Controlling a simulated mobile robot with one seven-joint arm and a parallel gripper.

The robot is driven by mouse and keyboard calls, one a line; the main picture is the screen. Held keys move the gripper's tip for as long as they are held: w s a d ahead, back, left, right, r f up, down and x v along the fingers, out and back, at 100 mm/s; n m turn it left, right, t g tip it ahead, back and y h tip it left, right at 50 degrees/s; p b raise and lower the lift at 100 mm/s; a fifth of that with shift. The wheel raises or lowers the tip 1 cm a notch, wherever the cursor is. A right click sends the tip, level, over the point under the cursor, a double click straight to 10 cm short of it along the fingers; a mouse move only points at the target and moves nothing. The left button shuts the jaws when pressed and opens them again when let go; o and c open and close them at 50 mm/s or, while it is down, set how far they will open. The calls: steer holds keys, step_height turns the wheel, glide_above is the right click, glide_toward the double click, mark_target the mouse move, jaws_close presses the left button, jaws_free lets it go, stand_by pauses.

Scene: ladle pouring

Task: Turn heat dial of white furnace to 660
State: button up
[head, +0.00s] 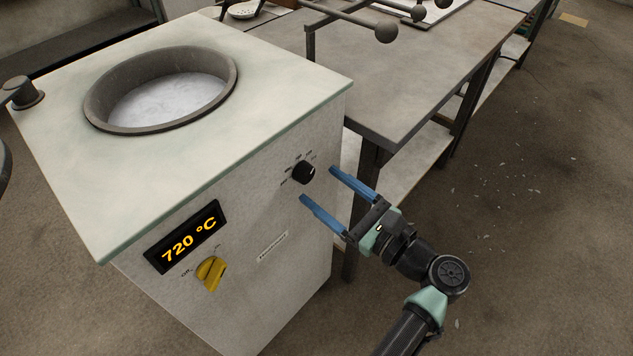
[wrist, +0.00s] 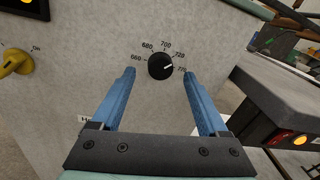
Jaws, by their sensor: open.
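The white furnace (head: 230,160) stands at the left in the head view, with a round well of pale silvery material in its top. Its display (head: 188,237) reads 720 °C. The black heat dial (head: 303,172) is on the front face. In the wrist view the dial (wrist: 161,66) has marks around it, among them 660, 680, 700 and 720, and its white pointer line aims to the right, near the lowest right-hand mark. My gripper (head: 317,184) has blue fingers, open and empty. In the wrist view the fingertips (wrist: 160,73) are on either side of the dial, apart from it.
A yellow power switch (head: 211,271) sits below the display. A metal workbench (head: 420,75) with a rod-like fixture stands behind and right of the furnace. The floor (head: 540,190) to the right is clear apart from small debris.

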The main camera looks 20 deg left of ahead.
mark_target(308, 176)
steer(key=shift+x, duration=1.55)
steer(key=shift+c, duration=0.2)
jaws_close()
